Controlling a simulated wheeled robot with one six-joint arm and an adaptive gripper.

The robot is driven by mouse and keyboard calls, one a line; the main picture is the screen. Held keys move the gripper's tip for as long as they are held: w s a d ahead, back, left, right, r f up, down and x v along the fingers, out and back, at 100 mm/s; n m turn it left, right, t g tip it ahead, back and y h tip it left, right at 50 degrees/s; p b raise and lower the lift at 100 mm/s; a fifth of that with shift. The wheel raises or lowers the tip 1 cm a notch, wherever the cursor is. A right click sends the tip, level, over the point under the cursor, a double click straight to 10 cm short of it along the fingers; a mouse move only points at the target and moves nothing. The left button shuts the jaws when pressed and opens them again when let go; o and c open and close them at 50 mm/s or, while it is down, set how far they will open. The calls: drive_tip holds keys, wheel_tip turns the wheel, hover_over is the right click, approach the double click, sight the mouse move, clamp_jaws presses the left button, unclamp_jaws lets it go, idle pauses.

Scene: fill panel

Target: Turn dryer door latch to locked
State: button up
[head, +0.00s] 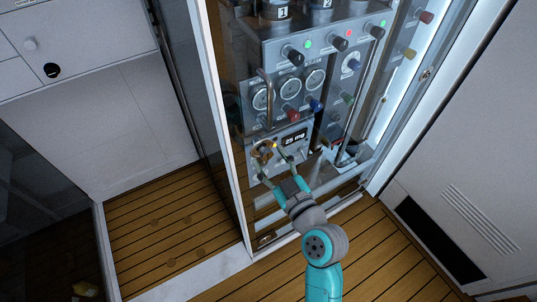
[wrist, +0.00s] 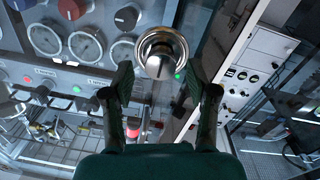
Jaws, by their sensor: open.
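The latch is a round metal knob with a raised bar grip, brassy in the head view (head: 263,151) and shiny in the wrist view (wrist: 161,48). It sits on the lower left of the grey panel. In the wrist view its bar points roughly up and down the picture. My gripper (head: 271,158) is open in front of it. In the wrist view my two fingers (wrist: 165,85) stand left and right of the bar's lower end, with clear gaps. I cannot tell how far the tips are from the panel. No lock marking is readable.
A small "25 mg" display (head: 294,139) is right of the latch. Gauges (head: 289,87), coloured knobs and a vertical metal handle (head: 266,98) are above. A white frame post (head: 222,130) stands left of the panel. The wooden floor (head: 160,225) at left is mostly clear.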

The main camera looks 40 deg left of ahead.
drive_tip(key=shift+x, duration=1)
clamp_jaws()
